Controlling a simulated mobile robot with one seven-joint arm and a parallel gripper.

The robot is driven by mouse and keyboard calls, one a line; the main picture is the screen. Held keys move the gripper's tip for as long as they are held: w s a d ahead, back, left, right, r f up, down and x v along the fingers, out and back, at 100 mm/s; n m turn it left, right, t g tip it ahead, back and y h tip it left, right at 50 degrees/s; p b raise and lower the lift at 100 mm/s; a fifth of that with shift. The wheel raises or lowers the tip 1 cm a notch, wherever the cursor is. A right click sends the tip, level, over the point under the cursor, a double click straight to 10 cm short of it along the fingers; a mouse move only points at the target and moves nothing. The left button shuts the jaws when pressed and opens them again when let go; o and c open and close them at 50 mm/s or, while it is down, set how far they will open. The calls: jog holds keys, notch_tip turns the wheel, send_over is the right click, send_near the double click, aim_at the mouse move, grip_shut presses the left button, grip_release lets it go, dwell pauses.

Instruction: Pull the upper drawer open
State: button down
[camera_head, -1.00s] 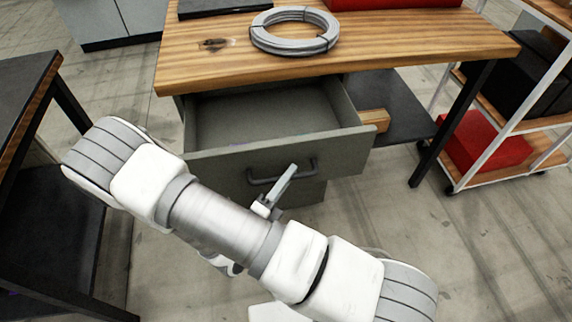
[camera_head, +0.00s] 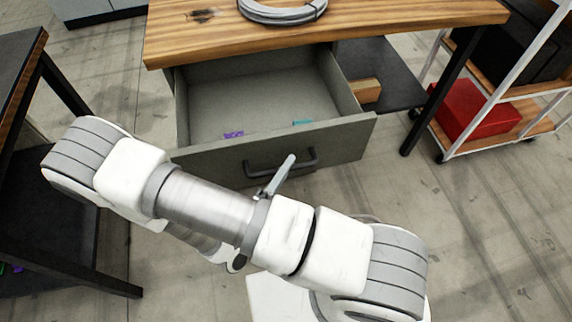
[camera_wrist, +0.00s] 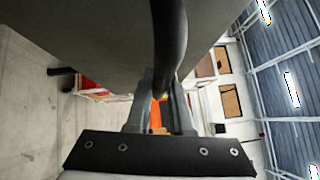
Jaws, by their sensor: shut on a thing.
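The upper drawer (camera_head: 215,156) under the wooden workbench is pulled well out. Its grey inside is visible, with a small purple thing (camera_head: 233,134) and a small teal thing (camera_head: 302,122) near its front panel. The dark bar handle (camera_head: 255,169) is on the front panel. My gripper (camera_head: 283,172) is at the handle, its fingers partly hidden by my arm in the head view. In the wrist view the handle (camera_wrist: 170,40) runs down between the fingers of my gripper (camera_wrist: 160,95), which is shut on it.
The wooden workbench (camera_head: 400,25) carries a grey cable coil (camera_head: 285,10). A dark table (camera_head: 20,50) stands at the left, close to my arm. At the right is a shelf cart with a red box (camera_head: 475,110). Bare floor lies in front of the drawer.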

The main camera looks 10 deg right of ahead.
jog(key=c, duration=0.8)
grip_release()
jog(key=shift+a, duration=0.1)
jog(key=v, duration=1.7)
jog(key=shift+s+p, duration=0.25)
jog(key=shift+p, duration=0.05)
